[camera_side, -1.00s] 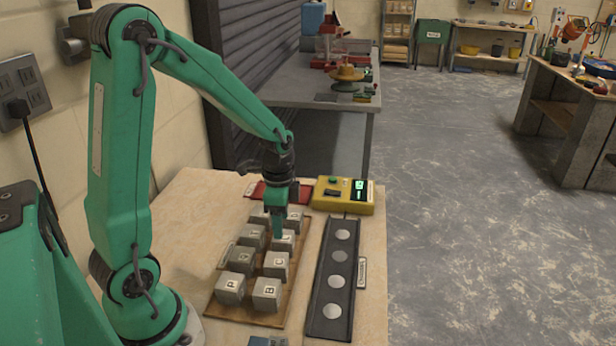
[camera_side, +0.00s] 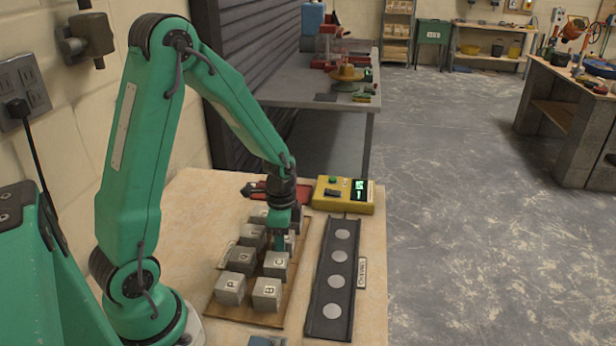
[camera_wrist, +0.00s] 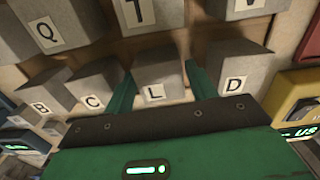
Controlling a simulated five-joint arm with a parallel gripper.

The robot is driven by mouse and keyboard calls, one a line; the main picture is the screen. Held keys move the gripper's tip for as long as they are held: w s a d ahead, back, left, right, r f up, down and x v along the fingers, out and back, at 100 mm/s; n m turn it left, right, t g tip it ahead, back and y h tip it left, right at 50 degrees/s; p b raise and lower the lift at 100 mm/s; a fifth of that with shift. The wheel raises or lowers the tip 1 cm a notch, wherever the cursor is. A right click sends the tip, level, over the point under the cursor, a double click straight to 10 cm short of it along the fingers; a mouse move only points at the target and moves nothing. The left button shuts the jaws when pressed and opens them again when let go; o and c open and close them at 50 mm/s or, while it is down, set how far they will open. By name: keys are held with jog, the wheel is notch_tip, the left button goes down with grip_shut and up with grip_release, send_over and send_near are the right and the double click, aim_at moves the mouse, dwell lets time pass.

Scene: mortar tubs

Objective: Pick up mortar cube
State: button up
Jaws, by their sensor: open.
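Several grey mortar cubes with letter labels stand in two rows on a brown board (camera_side: 240,317) in the side view. My gripper (camera_side: 284,242) is low over the right-hand row, towards its far end. In the wrist view, my gripper (camera_wrist: 160,75) is open, with one green finger at each side of the cube labelled L (camera_wrist: 158,72). Whether the fingers touch it, I cannot tell. The cube labelled C (camera_wrist: 91,86) is to its left and the cube labelled D (camera_wrist: 238,68) to its right. In the side view, my gripper mostly hides the L cube.
A dark strip with several pale discs (camera_side: 319,325) lies right of the board. A yellow box (camera_side: 330,205) with a lit display stands at the back. Cubes labelled Q (camera_wrist: 48,28) and T (camera_wrist: 150,14) stand in the other row. Neighbouring cubes leave narrow gaps.

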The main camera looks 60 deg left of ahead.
dwell(0.5)
jog(key=c, duration=0.9)
jog(key=shift+r, duration=0.1)
jog(key=shift+r, duration=0.75)
jog(key=r, duration=0.3)
jog(key=shift+d, duration=0.35)
jog(key=s+d+r, duration=0.1)
jog(key=d+r, duration=0.1)
jog(key=d, duration=0.1)
jog(key=s+d+r, duration=0.1)
jog(key=d+r, duration=0.1)
jog(key=d, duration=0.2)
jog(key=s+d+r, duration=0.1)
jog(key=d+r, duration=0.1)
jog(key=d, duration=0.1)
jog(key=shift+s+d+r, duration=0.2)
jog(key=shift+d, duration=0.05)
